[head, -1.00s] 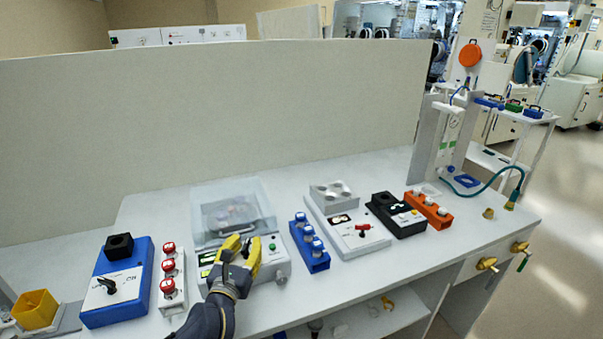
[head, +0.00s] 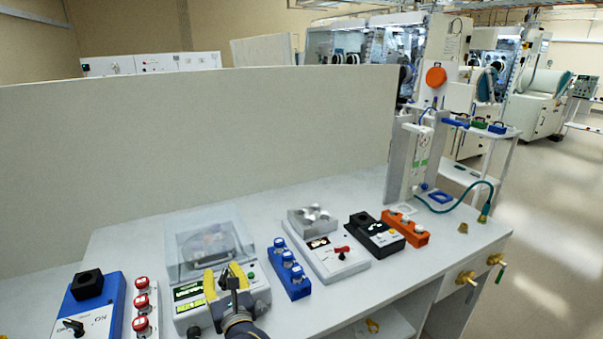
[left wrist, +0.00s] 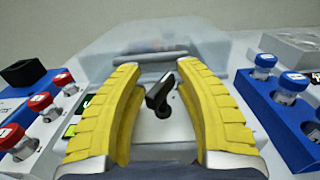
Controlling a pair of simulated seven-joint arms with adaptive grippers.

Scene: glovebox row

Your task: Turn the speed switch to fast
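A device with a clear lid (head: 210,242) stands on the bench, with green-lit displays (head: 187,293) on its light front panel. A black lever-shaped knob (left wrist: 160,97) rises from this panel in the left wrist view. I take it as the speed switch; its labels are not readable. My left gripper (head: 225,281) has yellow fingers and is over the panel. In the left wrist view the gripper (left wrist: 158,80) is open, one finger on each side of the knob, with gaps visible. The fingers hide part of the panel. My right gripper is not in view.
Red-capped vials (head: 142,308) and a blue box with a black knob (head: 92,312) stand to the left. A blue rack of vials (head: 290,275) is close on the right. Beyond it are a grey device with a red knob (head: 340,262), a black device and an orange rack.

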